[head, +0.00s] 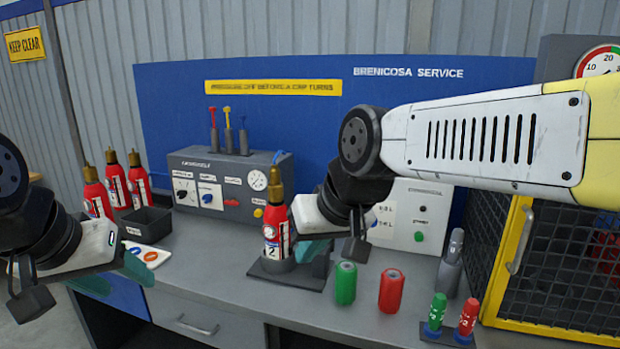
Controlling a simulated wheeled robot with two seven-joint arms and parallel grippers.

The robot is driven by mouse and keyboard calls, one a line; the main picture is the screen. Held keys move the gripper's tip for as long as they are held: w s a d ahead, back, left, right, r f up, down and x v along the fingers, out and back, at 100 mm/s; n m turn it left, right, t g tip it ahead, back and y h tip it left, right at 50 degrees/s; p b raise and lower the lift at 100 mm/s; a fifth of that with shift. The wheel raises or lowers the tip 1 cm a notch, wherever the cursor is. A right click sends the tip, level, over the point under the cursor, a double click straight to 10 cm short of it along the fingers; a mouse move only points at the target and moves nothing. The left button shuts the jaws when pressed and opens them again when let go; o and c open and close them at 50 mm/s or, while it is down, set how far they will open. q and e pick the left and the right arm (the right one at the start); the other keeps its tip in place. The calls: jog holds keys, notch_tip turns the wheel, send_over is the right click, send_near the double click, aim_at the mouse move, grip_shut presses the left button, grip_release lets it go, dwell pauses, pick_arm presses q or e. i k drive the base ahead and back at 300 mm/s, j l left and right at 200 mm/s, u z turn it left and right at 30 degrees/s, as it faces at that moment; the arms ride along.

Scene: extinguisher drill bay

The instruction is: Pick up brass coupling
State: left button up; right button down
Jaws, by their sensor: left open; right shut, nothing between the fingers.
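A brass fitting (275,188), which looks like the brass coupling, sits on top of the red extinguisher marked 2 (272,236). The extinguisher stands upright in a dark holder (278,269) on the bench. My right gripper (312,250) is shut and empty, just right of the extinguisher's lower body and below the brass fitting. I cannot tell whether it touches the extinguisher. My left gripper (118,276) is open and empty at the bench's front left edge, well away from the fitting.
Several red extinguishers with brass tops (113,182) stand at the back left by a black bin (146,222). A grey control box (230,185) is behind. Green (345,283) and red (391,291) cylinders stand front right, near a yellow-framed mesh cage (513,257).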

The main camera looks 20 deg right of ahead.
aim_at(274, 172)
jog(key=z, duration=0.45)
jog(key=i+j+z, duration=0.15)
jog(key=j+z, duration=0.2)
jog(key=j, duration=0.5)
jog(key=j+z, duration=0.4)
jog(key=j, duration=0.45)
jog(key=i, duration=0.05)
